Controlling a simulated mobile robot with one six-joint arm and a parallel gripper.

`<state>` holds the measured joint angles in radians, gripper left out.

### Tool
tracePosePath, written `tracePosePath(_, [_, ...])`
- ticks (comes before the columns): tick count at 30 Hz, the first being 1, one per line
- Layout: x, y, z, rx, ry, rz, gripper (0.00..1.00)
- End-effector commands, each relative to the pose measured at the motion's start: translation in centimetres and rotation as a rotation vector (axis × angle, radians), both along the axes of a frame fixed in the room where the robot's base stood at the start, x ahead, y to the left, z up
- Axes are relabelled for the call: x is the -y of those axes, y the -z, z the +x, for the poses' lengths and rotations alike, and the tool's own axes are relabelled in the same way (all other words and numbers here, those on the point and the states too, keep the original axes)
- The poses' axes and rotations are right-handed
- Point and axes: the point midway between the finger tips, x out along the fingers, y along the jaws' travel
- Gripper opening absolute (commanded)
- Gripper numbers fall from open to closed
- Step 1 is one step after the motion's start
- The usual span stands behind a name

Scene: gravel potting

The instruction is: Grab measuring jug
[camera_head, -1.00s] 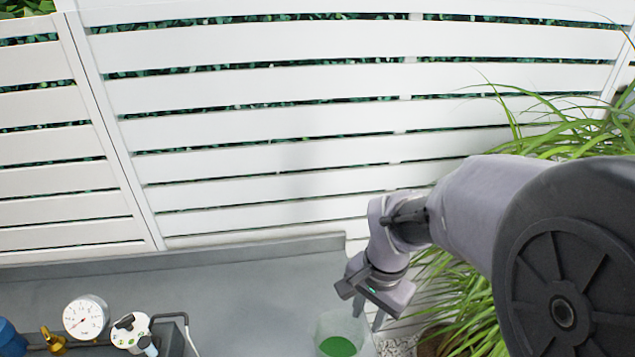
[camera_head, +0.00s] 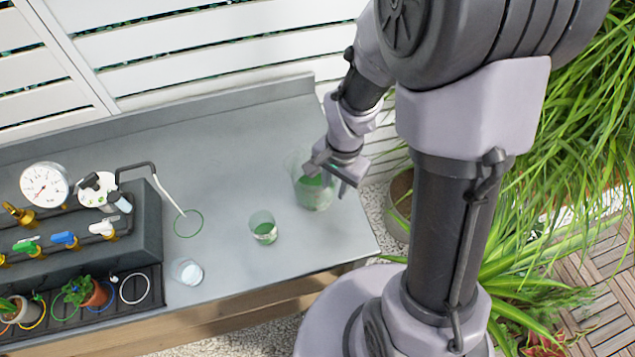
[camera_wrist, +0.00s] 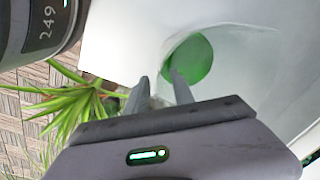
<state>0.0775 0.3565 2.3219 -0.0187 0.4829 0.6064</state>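The measuring jug (camera_head: 314,192) is a large clear vessel with green contents, standing upright near the right end of the grey bench. My gripper (camera_head: 328,181) is at its upper part, with the fingers apart. In the wrist view the jug (camera_wrist: 240,60) is seen from above, with a green disc inside. My gripper (camera_wrist: 158,77) points at its near edge there. One fingertip overlaps the green disc and the other lies outside it. The jug's wall seems to pass between the fingers, but I cannot tell whether they touch it.
A small clear cup with green contents (camera_head: 263,230) stands left of the jug. A dark valve unit with a gauge (camera_head: 45,185) and potted plants (camera_head: 88,292) fill the bench's left. Long-leaved plants are at right.

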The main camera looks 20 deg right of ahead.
Motion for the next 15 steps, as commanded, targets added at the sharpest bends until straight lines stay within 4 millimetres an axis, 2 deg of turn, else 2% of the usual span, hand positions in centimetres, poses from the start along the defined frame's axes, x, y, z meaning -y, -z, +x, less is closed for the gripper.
tracePosePath(4, [-0.01,-0.16,0.01,0.000,0.000,0.000,0.28])
tracePosePath(8, [0.00,-0.18,0.01,0.000,-0.001,0.000,0.02])
tracePosePath(9, [0.01,-0.17,0.01,0.000,-0.001,0.000,0.00])
tracePosePath(15, [0.00,-0.17,0.00,0.000,-0.001,0.000,0.00])
